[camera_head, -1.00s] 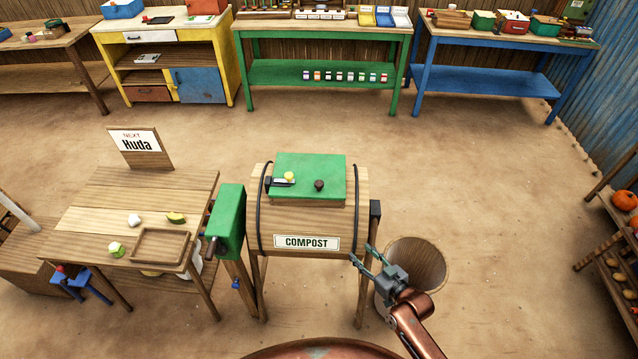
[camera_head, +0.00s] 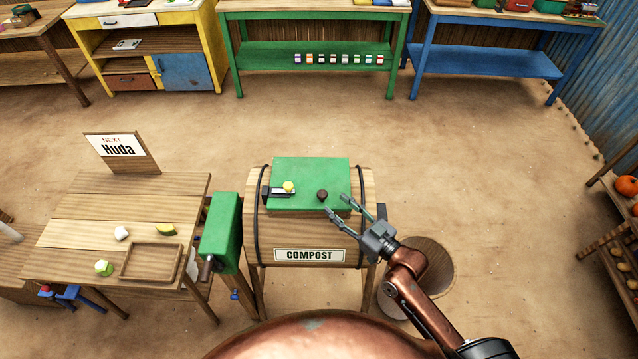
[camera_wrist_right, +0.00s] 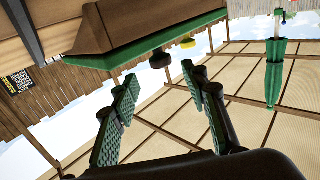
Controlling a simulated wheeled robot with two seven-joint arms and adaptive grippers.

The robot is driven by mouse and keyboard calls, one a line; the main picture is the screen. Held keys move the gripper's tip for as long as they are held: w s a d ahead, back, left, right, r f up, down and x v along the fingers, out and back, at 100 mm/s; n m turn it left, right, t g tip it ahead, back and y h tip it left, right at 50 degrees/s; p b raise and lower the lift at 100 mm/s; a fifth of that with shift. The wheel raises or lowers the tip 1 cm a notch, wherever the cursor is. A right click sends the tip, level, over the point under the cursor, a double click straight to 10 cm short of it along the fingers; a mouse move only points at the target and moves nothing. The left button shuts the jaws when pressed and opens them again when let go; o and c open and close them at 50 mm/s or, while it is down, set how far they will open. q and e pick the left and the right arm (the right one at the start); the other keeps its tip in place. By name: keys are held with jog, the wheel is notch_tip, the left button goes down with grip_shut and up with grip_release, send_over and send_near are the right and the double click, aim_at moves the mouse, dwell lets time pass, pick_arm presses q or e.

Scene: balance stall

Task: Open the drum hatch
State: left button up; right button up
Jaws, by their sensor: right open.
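The wooden compost drum (camera_head: 308,238) stands on legs in front of me, with a green hatch (camera_head: 305,178) on top. The hatch looks closed. It bears a dark round knob (camera_head: 322,195) and, at its left, a latch with a yellow knob (camera_head: 288,187). My right gripper (camera_head: 337,205) is open and empty at the hatch's right side, close to the dark knob. In the right wrist view the hatch edge (camera_wrist_right: 140,47) and the dark knob (camera_wrist_right: 160,60) lie beyond the open fingers. I see no contact with the knob. My left gripper is not in view.
A green box with a crank (camera_head: 221,232) adjoins the drum's left side. A wooden bin (camera_head: 432,265) stands at its right, partly behind my right arm. A wooden table (camera_head: 75,240) with a tray (camera_head: 150,276) is at left. The floor behind the drum is clear.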

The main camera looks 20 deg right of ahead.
aim_at(326, 196)
jog(key=x, duration=0.6)
jog(key=shift+a+r+p, duration=0.1)
jog(key=shift+p, duration=0.25)
jog(key=shift+w+a, duration=0.15)
jog(key=shift+w, duration=0.2)
jog(key=shift+w+a, duration=0.15)
jog(key=shift+w, duration=0.05)
jog(key=c, duration=0.7)
grip_shut()
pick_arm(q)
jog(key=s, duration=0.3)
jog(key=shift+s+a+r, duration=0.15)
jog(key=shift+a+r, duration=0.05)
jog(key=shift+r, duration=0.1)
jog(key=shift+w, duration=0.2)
